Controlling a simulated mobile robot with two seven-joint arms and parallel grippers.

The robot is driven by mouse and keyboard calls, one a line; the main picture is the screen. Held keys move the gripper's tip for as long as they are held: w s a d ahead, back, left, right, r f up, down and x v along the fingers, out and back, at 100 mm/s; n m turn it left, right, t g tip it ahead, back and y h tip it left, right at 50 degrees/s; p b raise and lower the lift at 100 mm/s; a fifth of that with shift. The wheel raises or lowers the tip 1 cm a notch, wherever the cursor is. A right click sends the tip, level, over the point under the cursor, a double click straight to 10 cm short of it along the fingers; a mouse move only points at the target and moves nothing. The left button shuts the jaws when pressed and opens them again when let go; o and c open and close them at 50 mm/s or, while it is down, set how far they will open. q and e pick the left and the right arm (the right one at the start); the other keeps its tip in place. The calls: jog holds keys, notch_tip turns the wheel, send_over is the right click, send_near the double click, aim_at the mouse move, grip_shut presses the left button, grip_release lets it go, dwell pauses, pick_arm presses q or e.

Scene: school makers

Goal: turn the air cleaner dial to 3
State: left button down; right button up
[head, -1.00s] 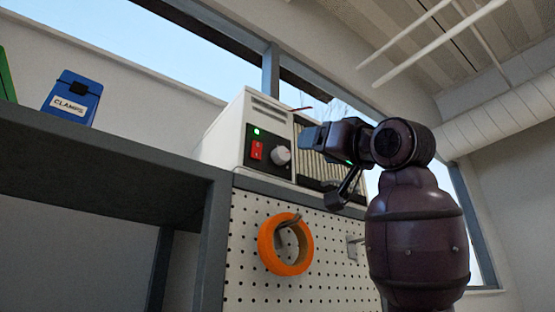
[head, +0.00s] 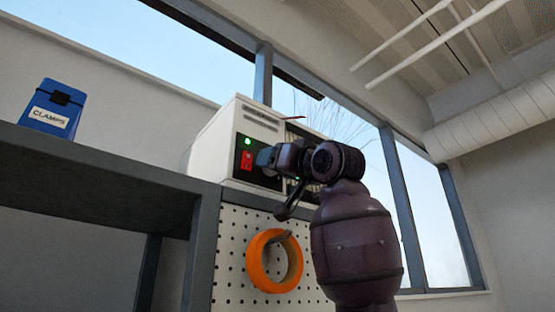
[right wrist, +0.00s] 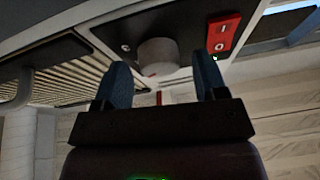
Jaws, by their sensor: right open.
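The air cleaner (head: 208,140) is a white box on top of the pegboard bench, with a dark front panel, a green light and a red rocker switch (head: 246,160). Its dial is hidden behind my right gripper (head: 268,157) in the head view. In the right wrist view the pale round dial (right wrist: 158,57) sits on the dark panel beside the red switch, just beyond the two blue fingertips of my right gripper (right wrist: 163,76). The fingers are open, one to each side of the dial. I cannot tell whether they touch it. My left gripper is not in view.
An orange ring (head: 273,262) hangs on a hook of the white pegboard (head: 226,245) below the cleaner. A blue clamps box (head: 53,108) stands on the dark shelf (head: 90,165) at left. A slatted grille (right wrist: 62,68) lies beside the dial.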

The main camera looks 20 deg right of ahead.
jog(key=shift+w+a+r, duration=0.1)
jog(key=shift+w, duration=0.05)
jog(key=c, duration=0.9)
jog(key=shift+m, duration=0.4)
jog(key=m+h, duration=0.2)
jog(key=m, duration=0.3)
jog(key=m+h+b, duration=0.1)
jog(key=m+h, duration=0.2)
jog(key=m, duration=0.2)
jog(key=m+h, duration=0.3)
jog(key=m, duration=0.2)
jog(key=shift+a+r+m, duration=0.1)
jog(key=shift+a+m, duration=0.05)
jog(key=shift+m, duration=0.25)
